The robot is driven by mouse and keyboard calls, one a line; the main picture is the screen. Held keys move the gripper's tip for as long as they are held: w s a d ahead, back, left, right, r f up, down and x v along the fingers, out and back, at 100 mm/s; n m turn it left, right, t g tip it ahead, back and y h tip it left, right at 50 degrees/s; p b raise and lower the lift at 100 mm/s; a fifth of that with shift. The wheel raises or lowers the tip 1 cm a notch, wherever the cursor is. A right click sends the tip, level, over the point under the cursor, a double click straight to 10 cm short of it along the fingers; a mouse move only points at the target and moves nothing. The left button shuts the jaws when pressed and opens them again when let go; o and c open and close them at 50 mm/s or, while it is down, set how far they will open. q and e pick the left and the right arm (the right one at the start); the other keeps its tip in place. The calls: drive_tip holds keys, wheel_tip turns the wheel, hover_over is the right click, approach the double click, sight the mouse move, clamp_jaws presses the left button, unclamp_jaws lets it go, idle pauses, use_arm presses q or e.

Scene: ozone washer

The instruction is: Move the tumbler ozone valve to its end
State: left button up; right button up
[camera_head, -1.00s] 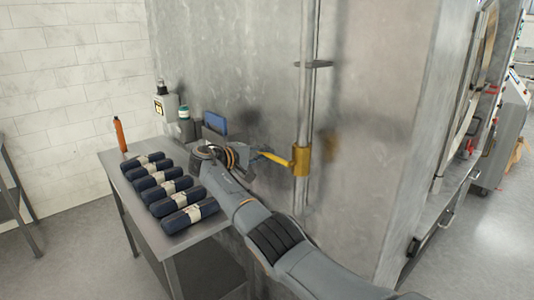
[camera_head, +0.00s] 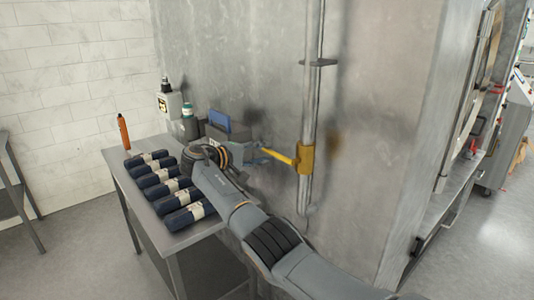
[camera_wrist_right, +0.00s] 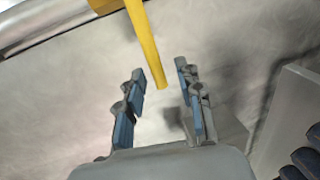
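The yellow ozone valve (camera_head: 306,158) sits on a vertical metal pipe (camera_head: 311,100) against the grey washer wall. Its yellow lever (camera_head: 278,154) points left, toward my right gripper (camera_head: 262,155). In the right wrist view the lever (camera_wrist_right: 145,45) comes down from the top, and its free end lies between the blue-padded fingers of my right gripper (camera_wrist_right: 160,100). The fingers are open, with gaps on both sides of the lever. The valve body (camera_wrist_right: 105,6) shows at the top edge there. My left gripper is not in view.
A metal table (camera_head: 125,178) at left holds several dark rolls (camera_head: 165,187) with pale labels. The washer wall (camera_head: 235,60) is close behind the gripper.

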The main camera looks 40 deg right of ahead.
drive_tip(key=v, duration=0.9)
drive_tip(key=shift+a, duration=0.45)
drive_tip(key=shift+w, duration=0.1)
drive_tip(key=s+a+f+n+t+y+b, duration=0.1)
drive_tip(key=s+f+n+y, duration=0.15)
drive_tip(key=f, duration=1.75)
drive_tip(key=s+a+f+n+t+y+b, duration=0.15)
drive_tip(key=f+n+y, duration=0.25)
drive_tip(key=f, duration=1.6)
drive_tip(key=s+a+f+y, duration=0.1)
drive_tip(key=s+f, duration=0.4)
drive_tip(key=f, duration=0.3)
drive_tip(key=s+a+f+y, duration=0.2)
drive_tip(key=s+f, duration=0.4)
drive_tip(key=f, duration=0.2)
drive_tip(key=s+a+f+m+g+y+b, duration=0.1)
drive_tip(key=s+a+f+y, duration=0.1)
drive_tip(key=s+f, duration=0.7)
drive_tip(key=s+a+f+g+y, duration=0.1)
drive_tip(key=s+a+f+y, duration=0.1)
drive_tip(key=s+f, duration=0.65)
drive_tip(key=s+a+f+m+y, duration=0.1)
drive_tip(key=s+f+m, duration=0.1)
drive_tip(key=s, duration=1.2)
drive_tip(key=s+a+f+m+y+b, duration=0.1)
drive_tip(key=s+f, duration=0.3)
drive_tip(key=s, duration=1.1)
drive_tip(key=shift+a+m+g, duration=0.35)
drive_tip(key=shift+a+m, duration=0.2)
drive_tip(key=shift+a, duration=0.15)
